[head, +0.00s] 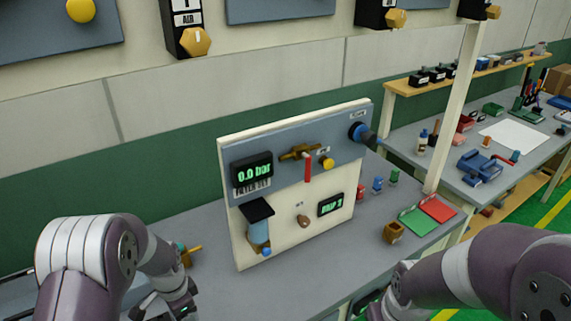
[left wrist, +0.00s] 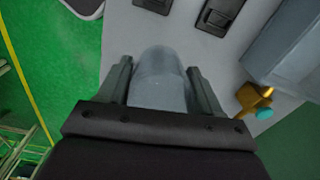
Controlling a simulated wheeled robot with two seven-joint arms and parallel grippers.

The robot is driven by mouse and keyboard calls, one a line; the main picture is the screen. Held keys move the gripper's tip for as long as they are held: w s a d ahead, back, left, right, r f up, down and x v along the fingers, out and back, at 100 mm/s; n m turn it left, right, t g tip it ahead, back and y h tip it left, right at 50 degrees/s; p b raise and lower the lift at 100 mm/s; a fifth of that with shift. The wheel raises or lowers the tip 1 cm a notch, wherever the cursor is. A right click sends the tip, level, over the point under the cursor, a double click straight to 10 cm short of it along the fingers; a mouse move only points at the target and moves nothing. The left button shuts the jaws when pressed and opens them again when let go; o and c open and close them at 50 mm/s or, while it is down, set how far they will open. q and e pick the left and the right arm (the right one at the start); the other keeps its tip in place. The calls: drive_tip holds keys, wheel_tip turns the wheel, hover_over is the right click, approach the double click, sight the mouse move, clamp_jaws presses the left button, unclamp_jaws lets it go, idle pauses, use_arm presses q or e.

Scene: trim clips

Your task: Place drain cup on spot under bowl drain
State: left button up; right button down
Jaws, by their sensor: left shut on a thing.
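My left gripper (head: 165,306) is low at the left front of the bench in the head view. In the left wrist view my left gripper (left wrist: 160,85) is shut on a translucent grey cup (left wrist: 162,72), which looks like the drain cup. The cup is between the two fingers. In the head view the cup cannot be made out. The blue bowl (head: 259,232) hangs under a dark cap on the upright panel, with a blue drain knob (head: 267,252) at its bottom. The spot under it cannot be made out. My right gripper's fingers are not seen.
The panel (head: 285,244) stands on the grey bench with a 0.0 bar display (head: 252,170). A brass fitting (head: 188,254) lies left of the panel. Bench before the panel is clear.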

use_arm(q)
drive_tip(key=w+d+f+n, duration=0.1)
drive_tip(key=n, duration=0.2)
drive_tip(key=w+d+f+n+b, duration=0.1)
drive_tip(key=w+d+f+n, duration=0.1)
drive_tip(key=n, duration=0.1)
drive_tip(key=w+d+f+n+b, duration=0.1)
drive_tip(key=n, duration=0.3)
drive_tip(key=shift+w+d+f, duration=0.15)
drive_tip(key=shift+w+f, duration=0.15)
drive_tip(key=shift+d+f, duration=0.3)
drive_tip(key=shift+d, duration=0.05)
drive_tip(key=shift+s, duration=0.1)
